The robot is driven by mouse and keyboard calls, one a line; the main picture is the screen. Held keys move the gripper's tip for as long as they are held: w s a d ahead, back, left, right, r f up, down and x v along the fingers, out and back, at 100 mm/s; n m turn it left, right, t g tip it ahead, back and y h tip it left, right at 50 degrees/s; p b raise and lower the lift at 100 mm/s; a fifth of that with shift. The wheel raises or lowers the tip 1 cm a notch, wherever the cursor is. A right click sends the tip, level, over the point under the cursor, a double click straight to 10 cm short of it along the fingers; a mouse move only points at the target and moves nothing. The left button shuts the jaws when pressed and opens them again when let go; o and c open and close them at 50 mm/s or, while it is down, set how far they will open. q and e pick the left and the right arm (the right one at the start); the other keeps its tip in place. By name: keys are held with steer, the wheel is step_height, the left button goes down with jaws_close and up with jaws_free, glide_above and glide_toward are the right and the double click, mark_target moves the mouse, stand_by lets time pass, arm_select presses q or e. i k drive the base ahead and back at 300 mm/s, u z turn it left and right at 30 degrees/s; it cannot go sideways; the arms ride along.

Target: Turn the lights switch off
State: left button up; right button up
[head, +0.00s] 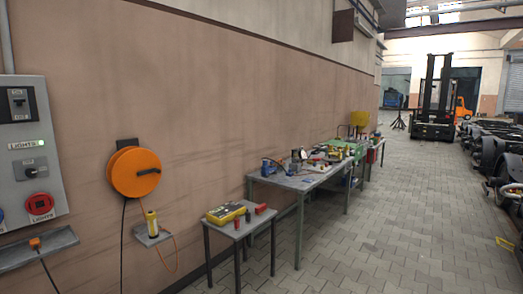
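A grey electrical panel (54,165) is on the wall at the left edge of the head view, partly cut off. Near its top is a switch with a black front (18,103). Below it is a label reading LIGHTS (21,147), with a small lit green lamp (41,142) beside it. Under that is a rotary switch with a dark knob (31,172) on a grey plate; its exact setting is too small to tell. A red round socket (40,204) is lower down, with another label below it that seems to read LIGHTS. Neither gripper is in view.
An orange cable reel (134,172) hangs right of the panel. A grey shelf (35,250) is below the panel, and a small shelf (153,236) holds a yellow tool. Tool-laden tables (239,228) line the wall.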

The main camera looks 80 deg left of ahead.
mark_target(31, 172)
steer(key=u, duration=4.35)
steer(key=k, duration=0.5)
steer(key=z, duration=1)
steer(key=i, duration=0.75)
steer(key=z, duration=0.55)
steer(key=i, duration=0.95)
steer(key=u, duration=0.9)
steer(key=i, duration=0.65)
steer(key=u, duration=0.75)
